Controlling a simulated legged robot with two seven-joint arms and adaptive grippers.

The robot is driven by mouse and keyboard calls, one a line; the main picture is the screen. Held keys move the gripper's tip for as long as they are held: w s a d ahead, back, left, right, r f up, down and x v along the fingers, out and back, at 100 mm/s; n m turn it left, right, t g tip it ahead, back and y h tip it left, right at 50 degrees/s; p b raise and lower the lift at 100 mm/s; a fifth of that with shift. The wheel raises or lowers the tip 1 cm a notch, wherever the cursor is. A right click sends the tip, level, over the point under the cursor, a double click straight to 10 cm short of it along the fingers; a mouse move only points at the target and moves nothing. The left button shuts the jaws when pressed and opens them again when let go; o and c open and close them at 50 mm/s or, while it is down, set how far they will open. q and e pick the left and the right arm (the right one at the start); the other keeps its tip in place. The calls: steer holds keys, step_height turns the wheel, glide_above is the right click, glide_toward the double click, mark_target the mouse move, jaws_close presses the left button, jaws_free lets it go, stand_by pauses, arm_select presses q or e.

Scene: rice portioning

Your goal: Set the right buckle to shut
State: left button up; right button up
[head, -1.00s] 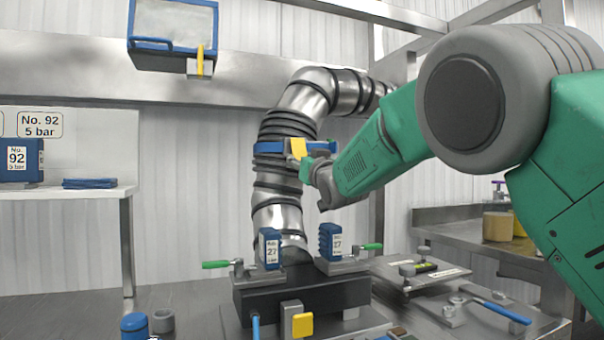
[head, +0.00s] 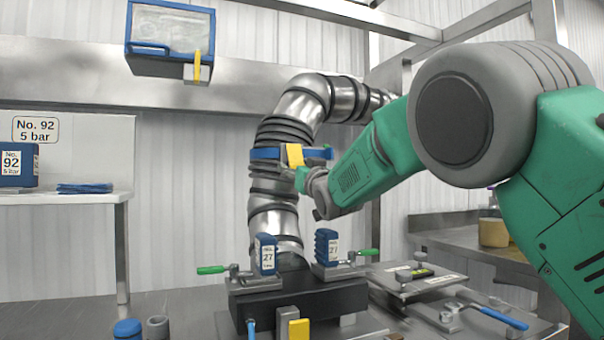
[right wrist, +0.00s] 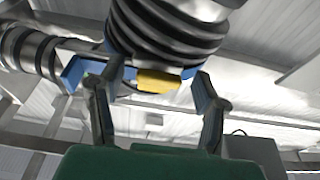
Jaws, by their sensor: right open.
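A blue strap (head: 265,154) runs around the ribbed metal duct (head: 273,200) in the head view. A yellow buckle tab (head: 294,155) sits on the strap's front. My right gripper (head: 301,180) is just below and to the right of this tab, its fingers small and partly hidden by its own body. In the right wrist view the fingers (right wrist: 158,74) are spread apart, with the yellow tab (right wrist: 158,81) between their tips. The blue strap (right wrist: 82,70) shows beyond them. I cannot tell whether a finger touches the tab. My left gripper is not in view.
Below the duct, a black block (head: 300,300) carries green-handled clamps and two blue pieces marked 27. A blue-framed box (head: 170,38) with a yellow tab hangs at upper left. A shelf (head: 60,198) stands left. A blue-handled tool (head: 495,317) lies at lower right.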

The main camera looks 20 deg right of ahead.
steer(key=r+v, duration=0.2)
steer(key=v, duration=1.2)
steer(key=shift+s+r, duration=0.15)
steer(key=shift+s, duration=0.35)
